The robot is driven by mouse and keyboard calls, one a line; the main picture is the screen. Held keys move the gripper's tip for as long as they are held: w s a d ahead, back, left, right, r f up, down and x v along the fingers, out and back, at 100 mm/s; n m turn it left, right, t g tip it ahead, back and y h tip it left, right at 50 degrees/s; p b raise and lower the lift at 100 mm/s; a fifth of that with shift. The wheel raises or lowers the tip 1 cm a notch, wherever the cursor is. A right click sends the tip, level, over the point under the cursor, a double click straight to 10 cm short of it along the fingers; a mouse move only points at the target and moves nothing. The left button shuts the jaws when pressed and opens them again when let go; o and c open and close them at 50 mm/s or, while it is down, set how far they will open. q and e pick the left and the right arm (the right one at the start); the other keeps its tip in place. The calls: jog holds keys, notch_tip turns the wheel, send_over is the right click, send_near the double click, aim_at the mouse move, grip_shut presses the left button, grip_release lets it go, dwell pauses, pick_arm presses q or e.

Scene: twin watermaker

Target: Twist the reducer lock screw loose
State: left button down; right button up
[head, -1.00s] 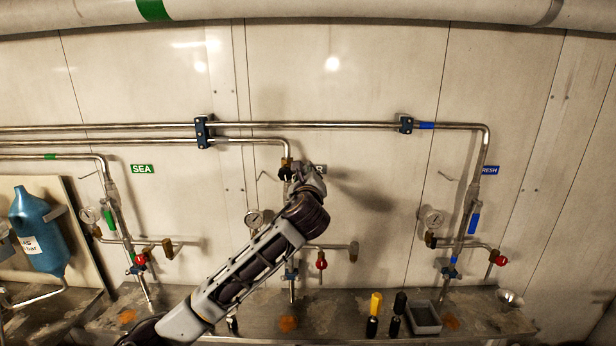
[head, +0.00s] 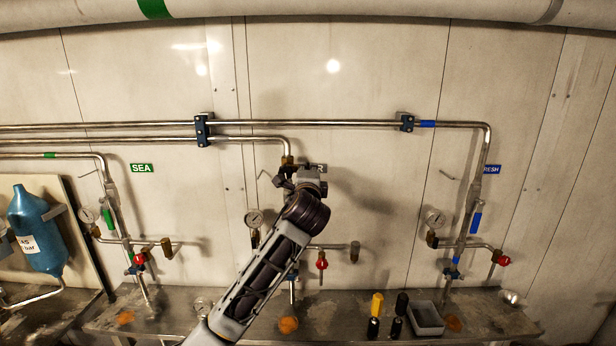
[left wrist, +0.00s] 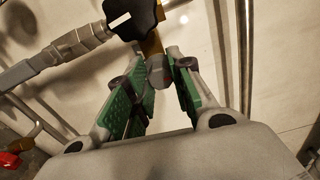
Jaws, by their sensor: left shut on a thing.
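My left gripper (left wrist: 157,78) is shut on a small grey piece, which looks like the reducer lock screw (left wrist: 158,66), at the end of a brass stem. The brass part (left wrist: 151,43) meets a black lobed knob (left wrist: 147,14) at the top of the left wrist view. In the head view my left gripper (head: 289,183) is just below the brass fitting (head: 287,160) of the middle pipe. My wrist hides much of the reducer there. My right gripper is out of view.
Steel pipes (head: 300,124) run along the wall, with gauges and a red valve knob (head: 322,264) near my arm. A steel bench (head: 350,310) below holds yellow and black handled tools (head: 376,304) and a grey tray (head: 427,318). A blue bottle (head: 38,230) hangs at the left.

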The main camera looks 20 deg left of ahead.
pick_arm(q)
jog(key=shift+f+n, duration=0.1)
jog(key=shift+n, duration=0.4)
jog(key=c, duration=1.3)
grip_release()
jog(key=shift+o, duration=0.3)
jog(key=shift+s, duration=0.2)
jog(key=v, duration=1.1)
jog(key=shift+s, duration=0.3)
jog(key=shift+d, duration=0.15)
